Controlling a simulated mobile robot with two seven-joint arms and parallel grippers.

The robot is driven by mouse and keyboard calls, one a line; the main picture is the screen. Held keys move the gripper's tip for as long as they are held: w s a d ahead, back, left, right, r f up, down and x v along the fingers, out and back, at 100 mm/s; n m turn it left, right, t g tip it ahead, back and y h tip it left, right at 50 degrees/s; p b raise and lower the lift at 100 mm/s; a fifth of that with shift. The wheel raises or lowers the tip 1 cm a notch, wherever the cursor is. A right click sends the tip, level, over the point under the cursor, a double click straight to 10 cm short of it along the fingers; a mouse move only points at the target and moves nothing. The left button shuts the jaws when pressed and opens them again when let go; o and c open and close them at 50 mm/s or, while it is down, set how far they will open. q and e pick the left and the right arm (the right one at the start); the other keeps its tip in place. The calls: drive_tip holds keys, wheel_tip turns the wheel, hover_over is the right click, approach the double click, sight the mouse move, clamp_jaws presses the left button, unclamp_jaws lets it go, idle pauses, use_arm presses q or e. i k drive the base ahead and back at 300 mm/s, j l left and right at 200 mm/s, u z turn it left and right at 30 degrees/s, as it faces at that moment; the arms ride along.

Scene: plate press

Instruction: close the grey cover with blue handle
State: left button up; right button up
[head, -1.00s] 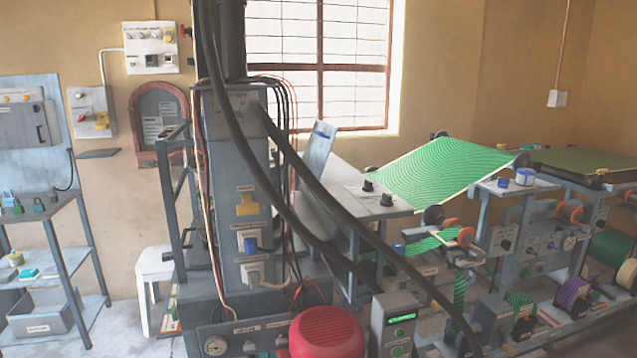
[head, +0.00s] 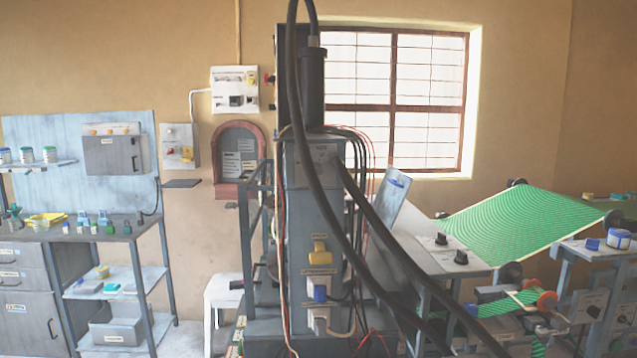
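A grey cover (head: 388,205) with a small blue handle (head: 397,182) near its top edge stands raised and tilted, just right of the grey machine column (head: 312,215). Its lower part is partly hidden behind thick black hoses. A flat grey machine top (head: 450,255) with black knobs lies to its right. Neither of my grippers is in view.
The thick black hoses (head: 325,190) hang in front of the column. A green patterned sheet (head: 525,225) runs over rollers at the right. A workbench (head: 90,230) with small items stands at the left, and a white stool (head: 222,295) stands between.

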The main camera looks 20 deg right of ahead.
sight(385, 194)
drive_tip(key=l+u, duration=0.45)
drive_tip(key=u, duration=0.25)
drive_tip(key=k+l+u, duration=0.15)
drive_tip(key=u, duration=0.2)
drive_tip(key=k+l+u, duration=0.2)
drive_tip(key=l+u, duration=0.15)
drive_tip(key=k+l+u, duration=0.3)
drive_tip(key=l, duration=0.15)
drive_tip(key=k+l+u, duration=0.2)
drive_tip(key=k+l, duration=0.4)
drive_tip(key=k, duration=0.05)
